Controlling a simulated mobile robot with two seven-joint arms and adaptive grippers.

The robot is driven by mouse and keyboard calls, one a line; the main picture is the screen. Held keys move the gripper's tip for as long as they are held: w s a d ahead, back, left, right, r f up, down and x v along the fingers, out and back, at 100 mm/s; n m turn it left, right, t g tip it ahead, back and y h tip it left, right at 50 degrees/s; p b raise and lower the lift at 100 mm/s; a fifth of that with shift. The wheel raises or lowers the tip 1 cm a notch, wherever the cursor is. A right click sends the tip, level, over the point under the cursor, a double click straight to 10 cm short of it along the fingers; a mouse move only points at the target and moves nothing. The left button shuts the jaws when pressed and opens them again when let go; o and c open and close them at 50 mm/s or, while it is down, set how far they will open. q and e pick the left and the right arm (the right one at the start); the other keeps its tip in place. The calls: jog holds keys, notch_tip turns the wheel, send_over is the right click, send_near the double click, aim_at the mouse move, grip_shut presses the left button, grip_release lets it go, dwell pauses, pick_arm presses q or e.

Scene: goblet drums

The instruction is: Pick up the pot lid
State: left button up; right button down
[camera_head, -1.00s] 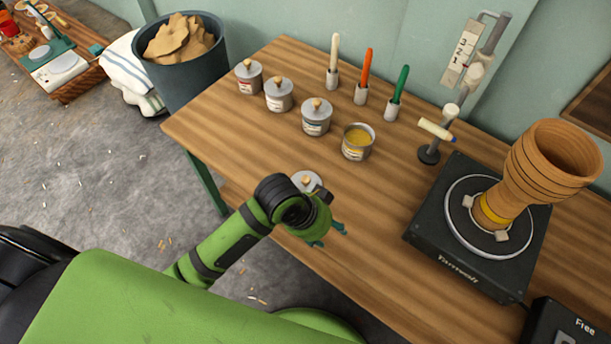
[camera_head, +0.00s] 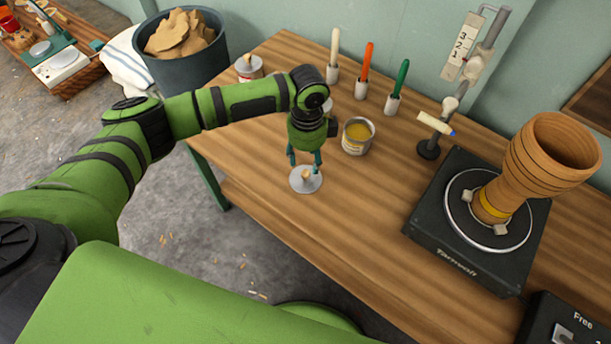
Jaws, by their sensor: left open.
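The pot lid (camera_head: 306,182) is a small grey disc with a wooden knob, lying flat on the wooden table near its front edge. My left gripper (camera_head: 304,164) points down above the lid, its two teal fingers open and apart, with the knob just below and between them in the picture. I cannot tell whether a finger touches the lid. An open pot with yellow contents (camera_head: 357,137) stands just right of the gripper. My right gripper is not in view.
A lidded pot (camera_head: 249,67) stands at the back left; my arm hides others. White, orange (camera_head: 365,72) and green handled tools stand behind. A turntable (camera_head: 435,228) with a goblet drum (camera_head: 540,160) and a gauge stand (camera_head: 428,149) are at right. The front middle table is clear.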

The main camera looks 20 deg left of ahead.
aim_at(307, 173)
pick_arm(q)
notch_tip(307, 173, down, 6)
jog(key=shift+f, duration=0.1)
grip_shut()
